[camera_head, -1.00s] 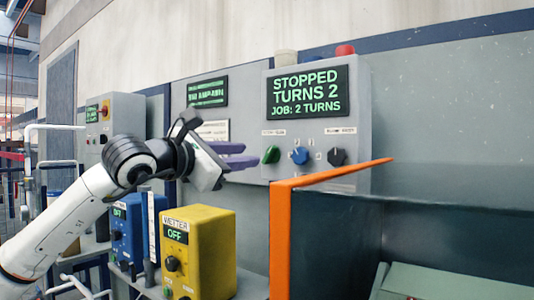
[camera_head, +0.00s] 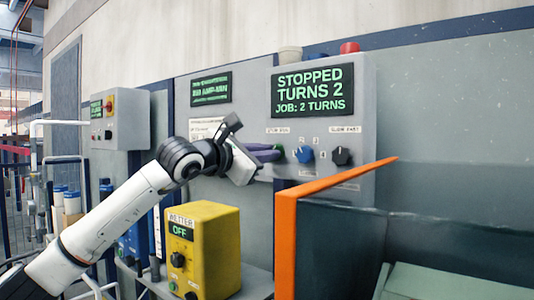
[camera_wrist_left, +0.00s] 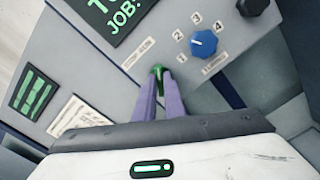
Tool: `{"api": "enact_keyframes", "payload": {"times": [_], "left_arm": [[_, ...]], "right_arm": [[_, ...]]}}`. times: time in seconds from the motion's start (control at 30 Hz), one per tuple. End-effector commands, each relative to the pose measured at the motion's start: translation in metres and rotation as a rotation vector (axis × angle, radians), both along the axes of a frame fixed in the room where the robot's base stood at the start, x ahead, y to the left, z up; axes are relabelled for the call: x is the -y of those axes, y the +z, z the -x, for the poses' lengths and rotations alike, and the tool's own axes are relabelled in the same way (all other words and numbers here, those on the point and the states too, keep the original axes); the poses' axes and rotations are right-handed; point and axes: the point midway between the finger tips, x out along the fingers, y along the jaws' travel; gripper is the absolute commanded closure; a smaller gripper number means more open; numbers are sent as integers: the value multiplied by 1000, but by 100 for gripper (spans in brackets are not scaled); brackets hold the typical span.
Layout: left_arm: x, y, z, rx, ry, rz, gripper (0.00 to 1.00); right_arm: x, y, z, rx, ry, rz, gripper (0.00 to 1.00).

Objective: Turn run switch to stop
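The control box (camera_head: 365,125) on the wall has a display (camera_head: 313,91) that reads STOPPED, TURNS 2, JOB: 2 TURNS. Its green switch knob (camera_wrist_left: 157,70) sits under a small STOP RUN label (camera_head: 278,130). In the head view the knob is mostly hidden by my left gripper (camera_head: 275,152). In the left wrist view the purple fingertips (camera_wrist_left: 159,78) lie close on either side of the knob and look closed on it. The knob's exact pointing direction is hard to tell. My right gripper is not in view.
A blue knob (camera_head: 304,154) and a black knob (camera_head: 341,156) are to the right of the green one. An orange-edged panel (camera_head: 287,235) stands in front, lower right. A yellow WETTER box (camera_head: 215,250) stands below my left arm.

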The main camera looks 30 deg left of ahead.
Motion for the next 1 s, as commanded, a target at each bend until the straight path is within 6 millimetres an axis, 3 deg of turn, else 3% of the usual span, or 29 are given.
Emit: {"api": "enact_keyframes", "payload": {"times": [0.47,1.0], "left_arm": [[1,-3,0,-13,-2,84,100],[-1,-2,-1,-79,-2,542,100]], "right_arm": [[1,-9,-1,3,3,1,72],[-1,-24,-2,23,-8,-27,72]]}}
